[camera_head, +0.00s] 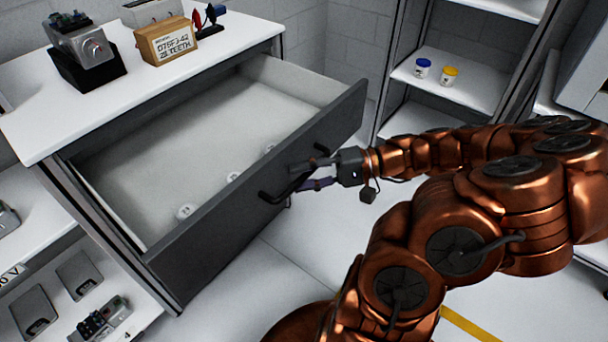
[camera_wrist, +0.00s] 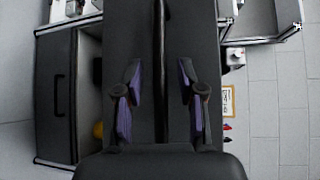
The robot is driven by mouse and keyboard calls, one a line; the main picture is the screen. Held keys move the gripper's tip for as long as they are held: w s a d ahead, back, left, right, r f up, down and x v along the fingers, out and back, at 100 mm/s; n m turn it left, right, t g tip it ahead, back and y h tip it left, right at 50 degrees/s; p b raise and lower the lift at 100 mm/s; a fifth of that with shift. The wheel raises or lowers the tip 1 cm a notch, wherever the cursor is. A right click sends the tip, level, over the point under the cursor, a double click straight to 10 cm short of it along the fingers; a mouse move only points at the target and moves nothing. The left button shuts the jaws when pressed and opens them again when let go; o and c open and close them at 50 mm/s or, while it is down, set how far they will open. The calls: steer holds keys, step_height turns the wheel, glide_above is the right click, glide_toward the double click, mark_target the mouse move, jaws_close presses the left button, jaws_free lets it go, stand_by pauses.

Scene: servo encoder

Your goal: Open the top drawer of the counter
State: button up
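The counter's top drawer (camera_head: 215,125) is pulled well out, showing a pale interior with several small round white pieces along its front. Its dark front (camera_head: 225,232) carries a black bar handle (camera_head: 272,198). In the wrist view the dark front (camera_wrist: 205,30) fills the middle, and the handle (camera_wrist: 161,60) runs upright along it. My gripper (camera_head: 305,174) is at the handle. In the wrist view my gripper's purple-padded fingers (camera_wrist: 160,100) stand apart, one on each side of the handle, with gaps visible. Contact with the handle is not clear.
The white countertop (camera_head: 35,125) holds a grey device (camera_head: 85,48) and a wooden box (camera_head: 166,40). A shelf (camera_head: 470,88) with blue-lidded and yellow-lidded jars stands behind. Lower shelves with parts are at left. Floor right of the drawer is clear.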

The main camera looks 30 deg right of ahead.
steer(key=v, duration=1.2)
stand_by(0.3)
steer(key=shift+a, duration=0.1)
stand_by(0.4)
steer(key=a+n+g+h, duration=0.45)
steer(key=a+g, duration=0.45)
steer(key=a, duration=0.7)
steer(key=s+a+f+n+h, duration=0.1)
steer(key=s+a+h, duration=0.1)
steer(key=s+h, duration=0.3)
steer(key=s+a+f+n+h, duration=0.2)
steer(key=s+h, duration=0.4)
step_height(320, 180, up, 22)
steer(key=p, duration=2)
steer(key=shift+s+y+p, duration=0.3)
steer(key=shift+y+p, duration=0.05)
steer(key=shift+p, duration=0.05)
